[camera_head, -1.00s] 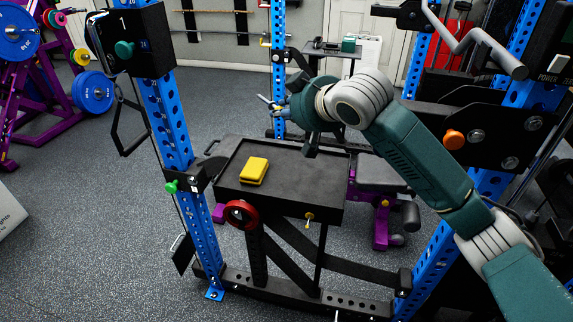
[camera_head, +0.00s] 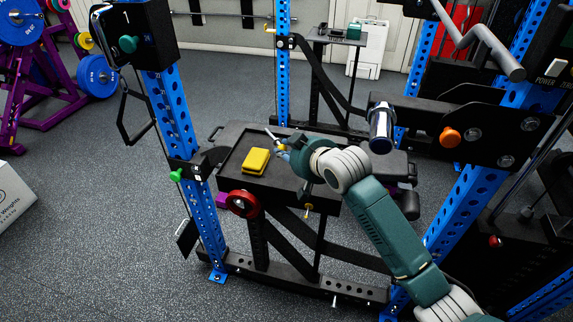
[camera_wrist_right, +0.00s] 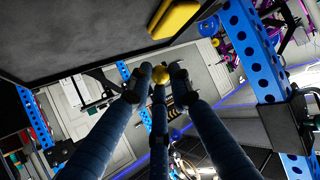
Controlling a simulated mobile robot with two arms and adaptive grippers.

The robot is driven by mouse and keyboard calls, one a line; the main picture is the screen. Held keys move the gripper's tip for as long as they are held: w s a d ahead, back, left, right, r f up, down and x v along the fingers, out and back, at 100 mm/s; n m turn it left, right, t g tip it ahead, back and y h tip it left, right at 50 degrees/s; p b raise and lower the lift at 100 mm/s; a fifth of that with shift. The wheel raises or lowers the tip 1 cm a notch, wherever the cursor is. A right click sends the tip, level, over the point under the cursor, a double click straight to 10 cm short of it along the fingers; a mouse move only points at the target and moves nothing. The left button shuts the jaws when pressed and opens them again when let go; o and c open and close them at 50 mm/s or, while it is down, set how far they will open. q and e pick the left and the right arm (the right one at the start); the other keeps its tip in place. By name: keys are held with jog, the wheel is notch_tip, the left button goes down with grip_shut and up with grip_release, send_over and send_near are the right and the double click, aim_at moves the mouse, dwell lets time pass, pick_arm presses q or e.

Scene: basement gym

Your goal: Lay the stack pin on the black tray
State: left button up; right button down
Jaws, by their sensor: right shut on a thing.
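The black tray (camera_head: 250,138) is held between blue rack posts, its flat bed dark with a low rim. It also shows in the wrist view (camera_wrist_right: 75,30). My right gripper (camera_head: 281,150) hangs over the tray's far part, pointing left, just right of the yellow block. Its fingers are shut around the stack pin (camera_head: 271,135), whose grey tip sticks out. In the wrist view the pin's yellow round knob (camera_wrist_right: 159,75) shows between the fingertips; the rest is mostly hidden. I cannot tell whether the pin touches the tray. My left gripper is not in view.
A yellow block (camera_head: 255,161) lies on the tray's left half. A red ring (camera_head: 242,204) sits at the tray's front left. Blue rack posts (camera_head: 172,120) stand at the left and right. The bed near the tray's front is bare.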

notch_tip(320, 180, down, 6)
jog(key=shift+r, duration=0.1)
jog(key=shift+f, duration=0.2)
